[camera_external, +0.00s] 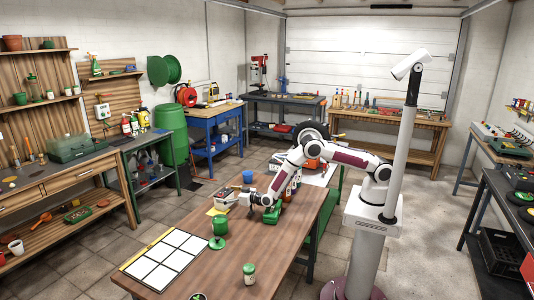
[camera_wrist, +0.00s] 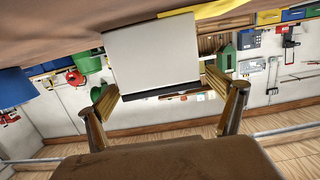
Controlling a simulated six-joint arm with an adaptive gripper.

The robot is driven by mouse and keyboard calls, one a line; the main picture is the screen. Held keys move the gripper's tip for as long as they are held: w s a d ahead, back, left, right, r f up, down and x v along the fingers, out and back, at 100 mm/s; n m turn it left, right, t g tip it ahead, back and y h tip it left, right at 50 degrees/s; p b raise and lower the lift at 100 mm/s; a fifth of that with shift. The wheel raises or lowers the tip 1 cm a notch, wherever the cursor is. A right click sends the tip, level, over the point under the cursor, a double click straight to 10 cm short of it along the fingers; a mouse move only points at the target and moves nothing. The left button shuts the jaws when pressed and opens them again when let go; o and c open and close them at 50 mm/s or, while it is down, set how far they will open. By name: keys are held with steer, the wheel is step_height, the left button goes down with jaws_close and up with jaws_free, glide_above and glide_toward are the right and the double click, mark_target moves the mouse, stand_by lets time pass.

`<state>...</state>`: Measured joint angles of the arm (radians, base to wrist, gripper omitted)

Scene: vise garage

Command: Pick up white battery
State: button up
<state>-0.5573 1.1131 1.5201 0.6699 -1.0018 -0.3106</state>
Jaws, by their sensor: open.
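My gripper (camera_wrist: 165,103) is open, with its two fingers spread apart. A white block with a black edge (camera_wrist: 152,52), which looks like the white battery, shows directly ahead, framed by the fingertips in the wrist view. I cannot tell whether either finger touches it. In the external view my gripper (camera_external: 241,198) is low over the far left part of the wooden table (camera_external: 255,250).
A blue cup (camera_external: 247,176) stands close behind my gripper; it also shows at the left in the wrist view (camera_wrist: 14,88). A green case (camera_external: 271,214) sits under my forearm. A green cup (camera_external: 219,227), a green-lidded jar (camera_external: 249,274) and white panels (camera_external: 165,258) are nearer the front.

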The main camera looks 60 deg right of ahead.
mark_target(226, 193)
stand_by(0.3)
steer(key=c, duration=1.9)
steer(key=shift+r, duration=0.2)
steer(key=shift+c, duration=1.3)
steer(key=shift+r, duration=0.1)
steer(key=shift+r, duration=4.85)
steer(key=shift+a+f, duration=0.1)
